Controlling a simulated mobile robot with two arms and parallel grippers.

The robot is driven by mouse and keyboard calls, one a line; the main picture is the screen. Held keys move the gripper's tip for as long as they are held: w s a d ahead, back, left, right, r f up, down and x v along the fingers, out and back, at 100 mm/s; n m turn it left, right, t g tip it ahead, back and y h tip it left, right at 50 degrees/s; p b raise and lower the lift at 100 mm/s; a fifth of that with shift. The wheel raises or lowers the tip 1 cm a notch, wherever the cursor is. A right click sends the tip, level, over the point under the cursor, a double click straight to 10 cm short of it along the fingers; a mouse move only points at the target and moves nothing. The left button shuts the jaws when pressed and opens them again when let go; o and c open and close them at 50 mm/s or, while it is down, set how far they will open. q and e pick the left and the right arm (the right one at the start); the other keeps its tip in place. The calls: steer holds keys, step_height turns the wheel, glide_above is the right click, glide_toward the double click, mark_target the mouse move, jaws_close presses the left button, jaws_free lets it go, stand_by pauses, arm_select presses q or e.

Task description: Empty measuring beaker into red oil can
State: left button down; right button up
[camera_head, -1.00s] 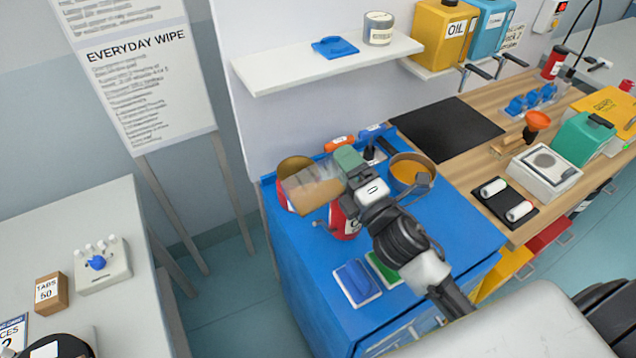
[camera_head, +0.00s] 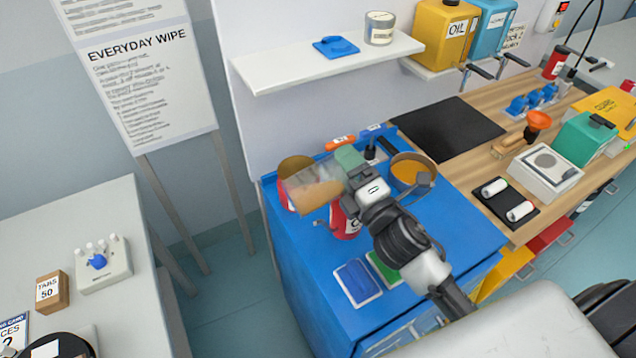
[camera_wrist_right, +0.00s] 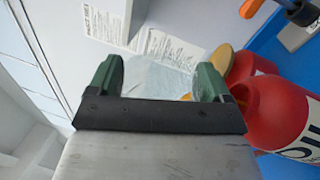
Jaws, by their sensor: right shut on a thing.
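The clear measuring beaker (camera_head: 312,187), with amber liquid in it, is held tilted to the left above the blue cabinet top. My right gripper (camera_head: 350,163), with green fingertips, is shut on it. In the right wrist view the clear beaker (camera_wrist_right: 160,82) shows between the green fingers of the gripper (camera_wrist_right: 160,80). A red oil can (camera_head: 346,224) stands just below the gripper, partly hidden by it. It also shows large in the right wrist view (camera_wrist_right: 280,112), to the right. I cannot tell whether liquid leaves the beaker. My left gripper is not in view.
A red container with an amber top (camera_head: 294,164) stands behind the beaker, partly hidden. An orange-filled pan (camera_head: 411,172) sits to the right. Blue and green pads lie in front on the blue cabinet top (camera_head: 310,275). A white shelf (camera_head: 280,78) is above.

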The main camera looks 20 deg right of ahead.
steer(key=shift+d+f+m, duration=0.1)
steer(key=shift+f+m, duration=0.2)
steer(key=shift+m, duration=0.1)
stand_by(0.6)
steer(key=shift+d+m+h, duration=0.1)
steer(key=shift+m+h, duration=0.2)
steer(key=shift+m, duration=0.1)
stand_by(0.7)
steer(key=shift+d+m, duration=0.15)
steer(key=shift+m, duration=0.35)
steer(key=shift+d, duration=0.1)
stand_by(1.1)
